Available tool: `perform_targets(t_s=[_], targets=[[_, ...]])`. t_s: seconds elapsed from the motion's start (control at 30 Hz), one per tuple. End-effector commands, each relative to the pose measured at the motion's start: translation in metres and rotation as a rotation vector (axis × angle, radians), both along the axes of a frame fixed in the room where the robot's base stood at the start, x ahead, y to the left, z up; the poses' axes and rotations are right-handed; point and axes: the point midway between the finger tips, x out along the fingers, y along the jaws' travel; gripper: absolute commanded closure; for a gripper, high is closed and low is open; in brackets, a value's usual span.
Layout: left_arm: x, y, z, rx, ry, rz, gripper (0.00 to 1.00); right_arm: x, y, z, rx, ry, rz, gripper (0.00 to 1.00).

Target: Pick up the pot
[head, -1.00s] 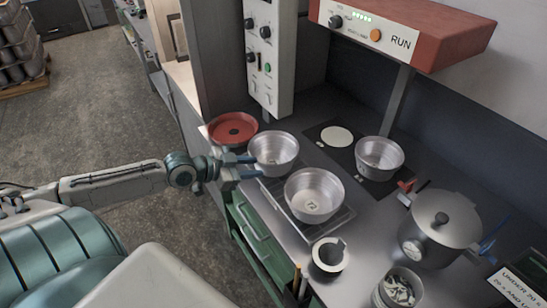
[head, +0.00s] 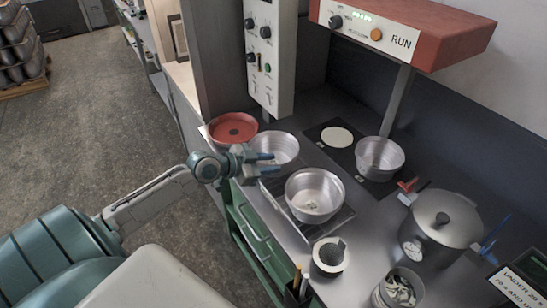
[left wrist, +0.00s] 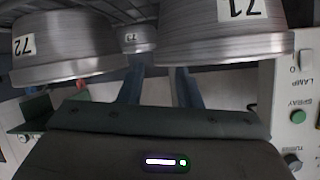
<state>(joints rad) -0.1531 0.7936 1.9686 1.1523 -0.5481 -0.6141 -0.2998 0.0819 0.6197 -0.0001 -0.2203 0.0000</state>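Three open silver pots stand on the counter: one at the back left (head: 285,145), one in the middle (head: 314,192) on a wire rack and one on the dark hob (head: 379,155). My left gripper (head: 268,164) is open and empty, its blue fingers in front of the back-left pot and partly hiding it. In the left wrist view its fingers (left wrist: 158,90) are apart. Pots labelled 72 (left wrist: 70,45) and 71 (left wrist: 225,40) are close on either side there, and 73 (left wrist: 138,38) is farther off between them. I cannot tell whether a finger touches a pot.
A lidded pot (head: 442,222) with red and blue handles stands at the right. A red round pan (head: 233,128) is at the back left. A small cup (head: 329,257) and a filled container (head: 398,289) are at the front. A control panel (head: 273,55) hangs behind.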

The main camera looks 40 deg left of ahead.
Motion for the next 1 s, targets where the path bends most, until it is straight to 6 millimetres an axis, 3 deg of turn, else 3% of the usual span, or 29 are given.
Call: perform_targets(t_s=[0.43, 0.8, 0.97, 1.0], targets=[[0.033, -0.02, -0.015, -0.003, -0.001, 0.002, 0.69, 0.0, 0.0, 0.027, -0.001, -0.001, 0.0, 0.64], [0.037, -0.022, -0.02, 0.001, 0.001, 0.0, 0.69, 0.0, 0.002, 0.027, 0.002, -0.001, -0.001, 0.64], [0.037, -0.022, -0.02, 0.001, 0.001, 0.0, 1.0, 0.0, 0.005, 0.027, 0.005, -0.001, -0.001, 0.64], [0.037, -0.022, -0.02, 0.001, 0.001, 0.0, 1.0, 0.0, 0.005, 0.027, 0.005, -0.001, -0.001, 0.64]])
